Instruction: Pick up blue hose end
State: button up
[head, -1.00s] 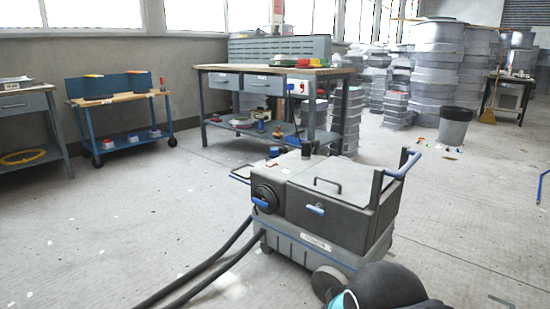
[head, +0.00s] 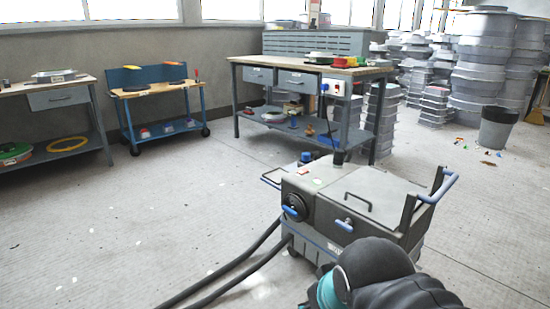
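I cannot make out a blue hose end for certain. Small blue items show: a blue piece (head: 306,157) on the far side of the grey machine (head: 350,205), and a blue item (head: 293,123) on the lower shelf of the middle workbench. Two black hoses (head: 232,270) run from the machine's left side down to the floor; their far ends are out of view. Part of my dark arm with a teal band shows at the bottom right, covering some of the machine's lower front. My gripper's fingers are not in view.
The middle workbench (head: 318,67) stands behind the machine. A blue cart (head: 128,118) and a left bench (head: 42,87), with a yellow coil (head: 67,143) low down, stand along the wall. Stacked grey moulds (head: 482,65) and a bin (head: 496,128) are at right. The left floor is open.

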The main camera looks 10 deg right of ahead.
aim_at(306, 157)
jog(key=u, duration=0.55)
jog(key=i, duration=2.7)
jog(key=z, duration=1.6)
jog(key=i, duration=0.65)
jog(key=z, duration=0.6)
